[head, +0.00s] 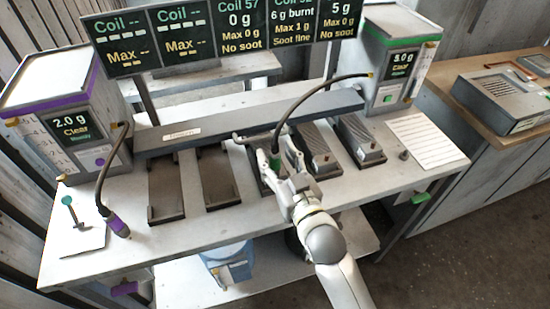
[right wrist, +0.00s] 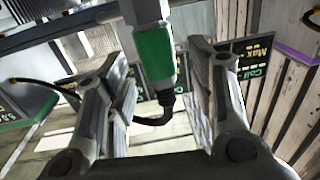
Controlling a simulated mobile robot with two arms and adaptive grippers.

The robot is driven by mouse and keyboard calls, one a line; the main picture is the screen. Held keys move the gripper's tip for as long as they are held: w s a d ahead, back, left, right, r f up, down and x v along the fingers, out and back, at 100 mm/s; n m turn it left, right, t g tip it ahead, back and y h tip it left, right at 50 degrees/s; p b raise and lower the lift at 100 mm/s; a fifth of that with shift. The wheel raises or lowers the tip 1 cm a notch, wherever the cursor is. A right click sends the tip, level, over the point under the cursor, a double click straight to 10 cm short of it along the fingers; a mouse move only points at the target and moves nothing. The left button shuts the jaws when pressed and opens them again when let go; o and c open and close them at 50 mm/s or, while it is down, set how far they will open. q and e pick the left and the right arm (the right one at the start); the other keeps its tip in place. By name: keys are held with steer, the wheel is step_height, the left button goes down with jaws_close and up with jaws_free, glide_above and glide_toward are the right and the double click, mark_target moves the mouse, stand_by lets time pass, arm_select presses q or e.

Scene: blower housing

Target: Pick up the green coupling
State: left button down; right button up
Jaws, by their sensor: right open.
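The green coupling (right wrist: 155,57) is a green collar with a pale grey end and a black hose at its other end. In the right wrist view it lies between the two fingers of my right gripper (right wrist: 157,80), with gaps on both sides. In the head view the coupling (head: 275,162) is a small green patch, partly hidden by my right gripper (head: 279,160), at the front of the dark shelf. My right gripper is open around it. My left gripper is not in view.
A black hose (head: 302,97) arches from the green-trimmed dispenser (head: 401,55) to the coupling. Dark trays (head: 219,177) stand along the bench (head: 330,195). A purple-ended hose (head: 117,225) lies at left. Sign panels (head: 235,30) hang above the shelf.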

steer(key=shift+x, duration=0.85)
steer(key=shift+s, duration=0.1)
jaws_close()
steer(key=shift+r, duration=0.1)
